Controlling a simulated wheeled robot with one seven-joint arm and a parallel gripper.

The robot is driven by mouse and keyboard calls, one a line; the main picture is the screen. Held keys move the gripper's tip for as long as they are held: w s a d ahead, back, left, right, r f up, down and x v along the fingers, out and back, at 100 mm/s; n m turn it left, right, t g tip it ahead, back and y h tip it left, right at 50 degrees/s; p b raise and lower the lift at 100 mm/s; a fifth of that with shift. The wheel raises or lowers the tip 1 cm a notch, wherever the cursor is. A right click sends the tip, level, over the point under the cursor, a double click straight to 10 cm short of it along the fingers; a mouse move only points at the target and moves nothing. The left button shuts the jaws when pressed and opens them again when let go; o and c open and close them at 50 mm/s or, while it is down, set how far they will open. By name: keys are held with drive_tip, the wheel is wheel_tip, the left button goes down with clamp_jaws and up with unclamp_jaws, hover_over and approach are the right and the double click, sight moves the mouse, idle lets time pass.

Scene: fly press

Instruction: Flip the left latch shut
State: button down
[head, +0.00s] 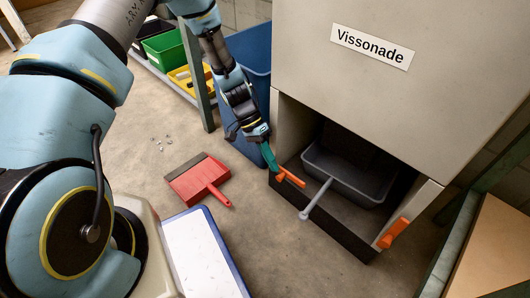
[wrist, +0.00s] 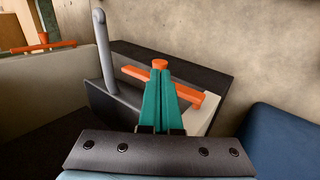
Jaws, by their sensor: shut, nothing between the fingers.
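The left latch (head: 291,177) is an orange bar at the left end of the dark front lip, by the cabinet's left post. In the wrist view its bar (wrist: 134,74) shows on both sides of my fingers, and a round orange end shows just above the fingertips. My gripper (head: 271,165) has teal fingers, shut and empty, pointing down at the latch. In the wrist view my gripper (wrist: 160,75) covers the middle of the bar. I cannot tell whether the fingertips touch it. The right latch (head: 394,233) is orange and tilted, on the right post.
A grey tray (head: 345,180) with a protruding handle (head: 316,200) sits in the opening, right of the left latch. A blue bin (head: 248,60) stands close on the left. A red dustpan (head: 197,180) and white-topped blue-edged box (head: 205,255) are on the floor.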

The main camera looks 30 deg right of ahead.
drive_tip(key=shift+x, duration=0.75)
